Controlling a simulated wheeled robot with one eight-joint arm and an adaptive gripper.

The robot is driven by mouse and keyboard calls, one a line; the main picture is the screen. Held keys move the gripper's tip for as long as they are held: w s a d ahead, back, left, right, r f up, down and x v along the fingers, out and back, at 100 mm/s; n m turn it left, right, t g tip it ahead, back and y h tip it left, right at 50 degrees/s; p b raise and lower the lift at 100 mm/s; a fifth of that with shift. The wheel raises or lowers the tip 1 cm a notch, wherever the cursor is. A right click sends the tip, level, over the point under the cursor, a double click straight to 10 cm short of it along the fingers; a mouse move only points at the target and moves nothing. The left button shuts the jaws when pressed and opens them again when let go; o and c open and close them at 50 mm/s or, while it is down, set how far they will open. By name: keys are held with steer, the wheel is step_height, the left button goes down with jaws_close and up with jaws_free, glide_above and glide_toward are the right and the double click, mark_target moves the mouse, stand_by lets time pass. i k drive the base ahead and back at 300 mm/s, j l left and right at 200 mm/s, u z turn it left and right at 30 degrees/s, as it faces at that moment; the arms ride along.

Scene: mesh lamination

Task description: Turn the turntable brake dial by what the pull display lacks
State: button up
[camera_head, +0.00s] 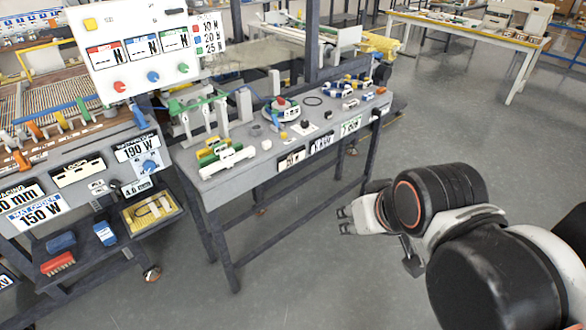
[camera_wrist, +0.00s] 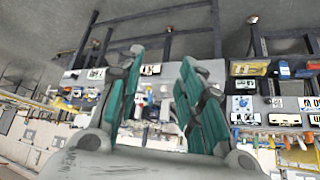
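A white upright panel (camera_head: 130,42) stands at the upper left of the head view. It carries three displays, each with an "N": one with a red strip (camera_head: 106,57), one with a blue strip (camera_head: 141,47) and one with a green strip (camera_head: 174,38). Their numbers are unreadable. A round turntable-like device (camera_head: 283,110) is on the grey bench. Which dial is the brake cannot be told. My gripper (camera_head: 344,220) is open and empty, apart from the bench; its teal fingers show in the wrist view (camera_wrist: 162,60).
The grey bench (camera_head: 232,186) holds small devices and front labels. A left station (camera_head: 85,160) has a blue dial (camera_head: 149,167) under "190 W". Open floor (camera_head: 290,265) lies before the bench.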

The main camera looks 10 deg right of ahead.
mark_target(304, 123)
steer(key=i+z, duration=0.1)
steer(key=i, duration=0.4)
steer(key=i+j+z, duration=0.1)
steer(key=i, duration=0.35)
